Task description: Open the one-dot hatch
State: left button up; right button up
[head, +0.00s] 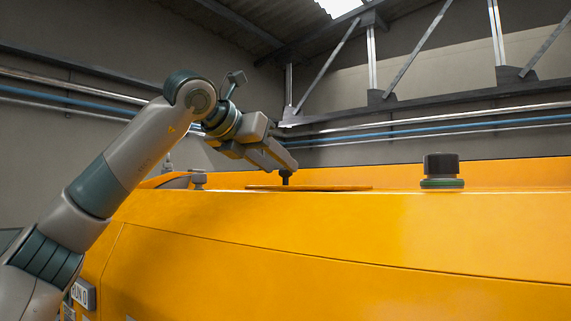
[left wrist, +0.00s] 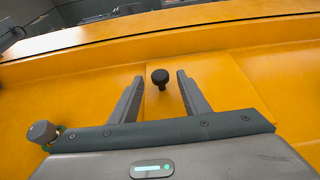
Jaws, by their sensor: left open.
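A flat orange hatch lid (head: 335,188) lies on top of the large orange machine. A small black knob (head: 286,178) stands up from it. My left gripper (head: 284,163) is open and angled down at this knob. In the left wrist view the knob (left wrist: 160,76) shows in the gap between the two spread fingers, near their tips. I cannot tell whether a finger touches it. No dot marking can be made out, so which hatch this is cannot be read. My right gripper is not in view.
A dark round cap with a green ring (head: 441,170) stands on the machine top at the right. A grey knob (head: 198,178) stands left of the lid. The orange top (head: 400,210) between lid and cap is clear. Pipes and trusses run along the walls behind.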

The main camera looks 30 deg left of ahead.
aim_at(286, 171)
pick_arm(q)
jog(key=shift+p+x, duration=0.6)
jog(key=shift+x, duration=1.55)
grip_shut()
